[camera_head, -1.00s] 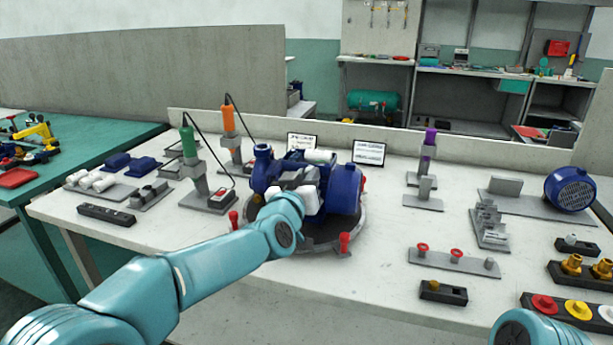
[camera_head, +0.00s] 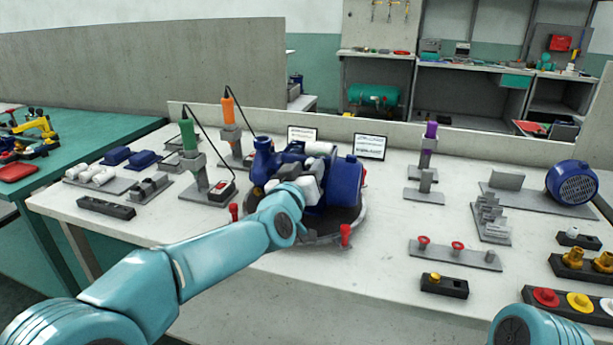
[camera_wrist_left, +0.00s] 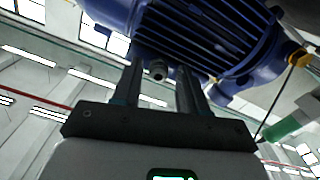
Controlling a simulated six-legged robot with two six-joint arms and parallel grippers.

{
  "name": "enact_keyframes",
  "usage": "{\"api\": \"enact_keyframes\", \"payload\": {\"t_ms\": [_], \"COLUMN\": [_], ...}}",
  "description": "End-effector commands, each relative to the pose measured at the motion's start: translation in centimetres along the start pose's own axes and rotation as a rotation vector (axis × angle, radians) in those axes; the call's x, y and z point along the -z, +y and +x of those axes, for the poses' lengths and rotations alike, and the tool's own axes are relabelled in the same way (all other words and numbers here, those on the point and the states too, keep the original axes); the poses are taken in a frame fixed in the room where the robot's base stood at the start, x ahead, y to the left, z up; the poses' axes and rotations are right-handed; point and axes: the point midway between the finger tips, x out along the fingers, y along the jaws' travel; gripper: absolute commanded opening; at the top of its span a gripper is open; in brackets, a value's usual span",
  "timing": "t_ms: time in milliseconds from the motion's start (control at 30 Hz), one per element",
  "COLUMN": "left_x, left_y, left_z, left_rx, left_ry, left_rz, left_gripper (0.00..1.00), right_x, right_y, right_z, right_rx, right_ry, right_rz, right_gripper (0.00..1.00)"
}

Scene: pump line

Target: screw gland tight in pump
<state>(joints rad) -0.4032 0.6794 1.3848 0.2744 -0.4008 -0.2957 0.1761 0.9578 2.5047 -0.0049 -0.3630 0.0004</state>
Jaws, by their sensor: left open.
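The blue pump (camera_head: 343,184) stands on a round grey turntable (camera_head: 353,224) in the middle of the bench. My left gripper (camera_head: 311,178) is at the near side of the pump, and my forearm and the white gripper body hide part of it. In the left wrist view the two dark fingers of my left gripper (camera_wrist_left: 160,88) are open and point up at the finned blue pump body (camera_wrist_left: 205,35). A small grey round part (camera_wrist_left: 158,70) shows between the fingertips; I cannot tell whether it is the gland. My right gripper is out of view.
Red knobs (camera_head: 345,234) stand at the turntable's edge. Green (camera_head: 188,137) and orange (camera_head: 228,108) corded tools stand at left, a purple-handled tool (camera_head: 430,132) behind right. Brass parts (camera_head: 574,257) sit in a black holder at right.

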Motion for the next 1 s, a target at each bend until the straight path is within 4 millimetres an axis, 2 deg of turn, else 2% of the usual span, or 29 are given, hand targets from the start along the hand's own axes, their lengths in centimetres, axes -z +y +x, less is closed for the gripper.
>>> {"api": "enact_keyframes", "payload": {"t_ms": [233,400,533,867,967,1000], "left_x": [0.0,-0.3,-0.1,-0.3,-0.3,-0.3], "left_y": [0.0,0.0,0.1,0.3,0.3,0.3], "left_z": [0.0,0.0,0.0,0.1,0.1,0.1], "left_rx": [-0.001,-0.002,-0.001,-0.001,-0.001,-0.001], "left_ry": [0.0,0.001,0.0,-0.006,-0.006,-0.006], "left_rz": [-0.014,-0.197,-0.293,-0.285,-0.284,-0.284], "left_gripper": [0.42,0.42,0.42,0.42,0.14,0.01], "right_x": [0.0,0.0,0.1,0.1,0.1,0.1], "right_y": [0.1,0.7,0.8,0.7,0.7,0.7], "right_z": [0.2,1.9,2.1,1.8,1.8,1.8], "right_rx": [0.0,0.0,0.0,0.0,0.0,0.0], "right_ry": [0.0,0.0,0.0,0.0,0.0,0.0], "right_rz": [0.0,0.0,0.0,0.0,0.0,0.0], "right_gripper": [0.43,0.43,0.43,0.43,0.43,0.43]}}
